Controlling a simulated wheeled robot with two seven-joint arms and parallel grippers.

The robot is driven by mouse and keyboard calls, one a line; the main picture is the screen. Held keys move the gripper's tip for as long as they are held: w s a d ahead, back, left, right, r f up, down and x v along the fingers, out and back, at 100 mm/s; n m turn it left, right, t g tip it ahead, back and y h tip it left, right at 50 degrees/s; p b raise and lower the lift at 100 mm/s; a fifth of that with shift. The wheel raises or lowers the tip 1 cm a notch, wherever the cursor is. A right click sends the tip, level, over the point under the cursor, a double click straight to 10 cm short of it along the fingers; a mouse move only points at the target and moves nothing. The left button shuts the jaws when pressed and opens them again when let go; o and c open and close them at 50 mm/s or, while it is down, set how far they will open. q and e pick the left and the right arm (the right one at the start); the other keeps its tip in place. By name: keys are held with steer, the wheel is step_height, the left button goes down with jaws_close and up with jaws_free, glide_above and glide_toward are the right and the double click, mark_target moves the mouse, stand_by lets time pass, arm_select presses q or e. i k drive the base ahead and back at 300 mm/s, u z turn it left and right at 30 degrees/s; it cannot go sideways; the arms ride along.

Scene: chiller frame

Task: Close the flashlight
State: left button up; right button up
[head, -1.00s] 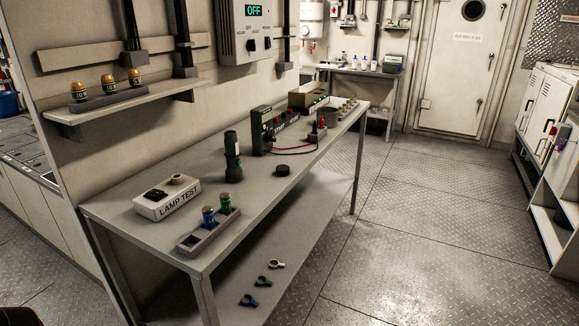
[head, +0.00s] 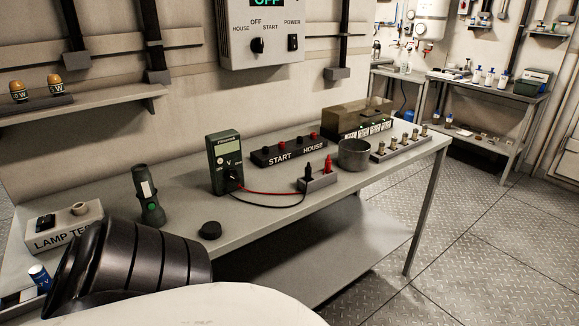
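The flashlight (head: 148,196) stands upright on the workbench. It is dark with a light strip and a green button on its side. A round black cap (head: 210,230) lies on the bench to its right, apart from it, near the front edge. My black and white arm fills the lower left of the head view, in front of part of the bench. Neither gripper shows.
On the bench (head: 260,222) stand a lamp test box (head: 62,226), a multimeter (head: 224,162) with probes in a holder (head: 318,180), a START/HOUSE terminal block (head: 290,151), a grey pot (head: 354,154) and a battery case (head: 358,117). A blue cell (head: 40,277) is at lower left.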

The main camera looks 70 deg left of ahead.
mark_target(147, 192)
steer(key=i, duration=0.9)
steer(key=u, duration=3.4)
